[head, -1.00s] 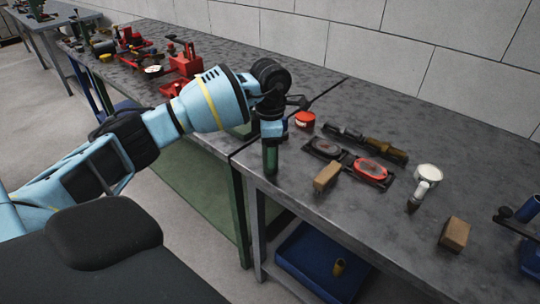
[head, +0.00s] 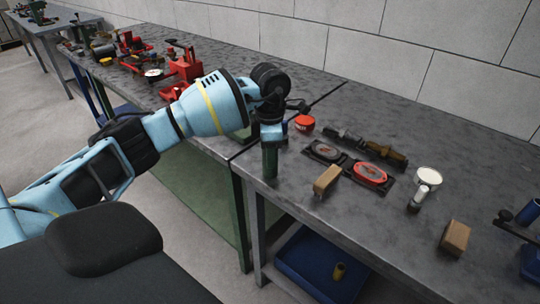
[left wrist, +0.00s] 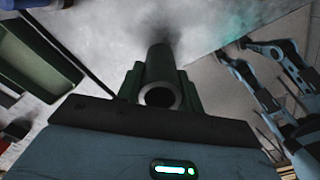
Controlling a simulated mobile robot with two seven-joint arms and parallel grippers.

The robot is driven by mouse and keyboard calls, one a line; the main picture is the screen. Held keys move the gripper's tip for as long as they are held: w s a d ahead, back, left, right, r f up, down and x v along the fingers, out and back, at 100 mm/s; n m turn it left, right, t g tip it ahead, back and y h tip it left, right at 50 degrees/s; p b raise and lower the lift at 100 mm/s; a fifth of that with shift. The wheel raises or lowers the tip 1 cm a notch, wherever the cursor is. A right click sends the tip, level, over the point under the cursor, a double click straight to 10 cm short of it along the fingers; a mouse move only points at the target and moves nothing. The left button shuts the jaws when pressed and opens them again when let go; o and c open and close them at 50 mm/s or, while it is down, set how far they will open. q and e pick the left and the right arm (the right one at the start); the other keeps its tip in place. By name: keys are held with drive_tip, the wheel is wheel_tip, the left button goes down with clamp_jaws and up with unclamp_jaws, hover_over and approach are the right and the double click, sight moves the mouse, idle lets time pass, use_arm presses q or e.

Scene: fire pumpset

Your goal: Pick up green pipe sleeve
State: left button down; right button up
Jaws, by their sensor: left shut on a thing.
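My left gripper (head: 270,137) is shut on the green pipe sleeve (head: 270,162). The sleeve is a short dark-green tube, upright, below the gripper at the near left corner of the right-hand table. I cannot tell whether its lower end touches the tabletop. In the left wrist view the open round end of the sleeve (left wrist: 160,94) shows between the fingers, and the hollow bore is visible. The upper part of the sleeve is hidden by the gripper in the head view. My right gripper does not show clearly in any view.
The grey table (head: 400,225) holds a red cap (head: 304,124), a brown block (head: 326,180), a red oval part (head: 370,173), a white gauge (head: 428,175) and another block (head: 454,237). A blue bin (head: 320,268) stands below. Red parts (head: 185,67) crowd the left table.

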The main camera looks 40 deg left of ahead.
use_arm(q)
wheel_tip(320, 180, up, 3)
drive_tip(key=shift+w+r, duration=0.1)
drive_tip(key=shift+r, duration=0.1)
drive_tip(key=s+d+r, duration=0.1)
drive_tip(key=s+d, duration=0.9)
drive_tip(key=s, duration=0.2)
drive_tip(key=shift+s+d+r+b, duration=0.2)
drive_tip(key=shift+r+b, duration=0.1)
drive_tip(key=shift+b, duration=0.05)
drive_tip(key=shift+f, duration=0.1)
